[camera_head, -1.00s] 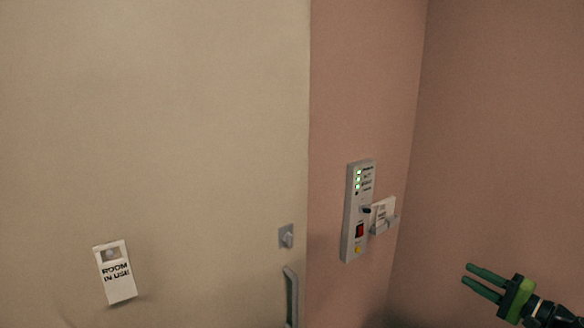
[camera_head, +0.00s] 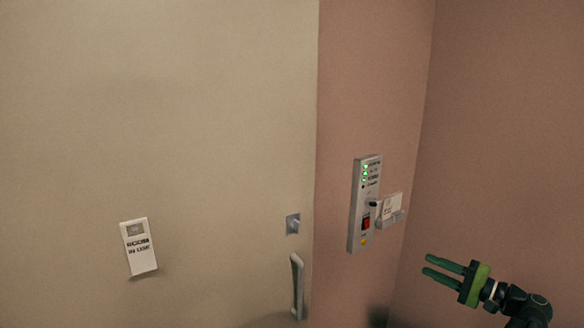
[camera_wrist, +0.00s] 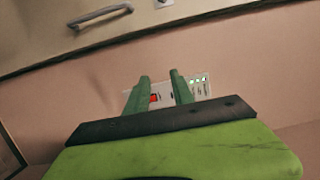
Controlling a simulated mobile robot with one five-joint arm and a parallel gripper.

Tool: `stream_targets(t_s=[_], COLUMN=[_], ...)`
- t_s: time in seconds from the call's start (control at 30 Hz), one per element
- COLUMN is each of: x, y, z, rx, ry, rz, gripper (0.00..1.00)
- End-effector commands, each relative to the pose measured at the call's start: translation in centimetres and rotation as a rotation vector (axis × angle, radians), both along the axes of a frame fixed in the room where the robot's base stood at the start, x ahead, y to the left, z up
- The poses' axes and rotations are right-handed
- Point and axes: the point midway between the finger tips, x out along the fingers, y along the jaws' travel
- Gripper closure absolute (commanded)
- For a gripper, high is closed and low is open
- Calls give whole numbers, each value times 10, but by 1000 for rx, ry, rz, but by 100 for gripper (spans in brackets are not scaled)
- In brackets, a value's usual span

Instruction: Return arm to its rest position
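My gripper (camera_head: 436,266) has two green fingers on a green and black body. It is at the lower right of the head view, below and right of the wall panel, in front of the pink wall. The two fingers are apart with nothing between them. In the wrist view my gripper (camera_wrist: 160,80) points toward the pink wall, and its fingers partly cover the panel. My arm runs off to the lower right of the head view.
A grey wall panel (camera_head: 358,219) has green lights and a red switch. A small holder with a white card (camera_head: 390,209) sits beside it. The beige door (camera_head: 200,120) has a handle (camera_head: 297,286), a latch (camera_head: 292,224) and a "ROOM IN USE" tag (camera_head: 139,248).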

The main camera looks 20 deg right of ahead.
Motion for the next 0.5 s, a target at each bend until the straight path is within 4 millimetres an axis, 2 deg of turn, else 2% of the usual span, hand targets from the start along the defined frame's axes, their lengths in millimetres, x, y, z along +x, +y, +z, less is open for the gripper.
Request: stream_targets(t_s=[0.03, 0.17, 0.27, 0.33, 0.37, 0.4, 0.47, 0.5], x=[16, 59, 96, 117, 124, 132, 138, 140], y=[19, 79, 148, 204, 229, 262, 311, 344], z=[-1, -8, -23, -40, -48, -59, -78, -91], rx=[0, -13, -46, -88, -110, -143, -205, -253], ry=[0, 24, 74, 125, 149, 182, 236, 273], rz=[41, 161, 287, 385, 428, 483, 568, 624], gripper=[71, 71, 71, 71, 71, 71, 71, 71])
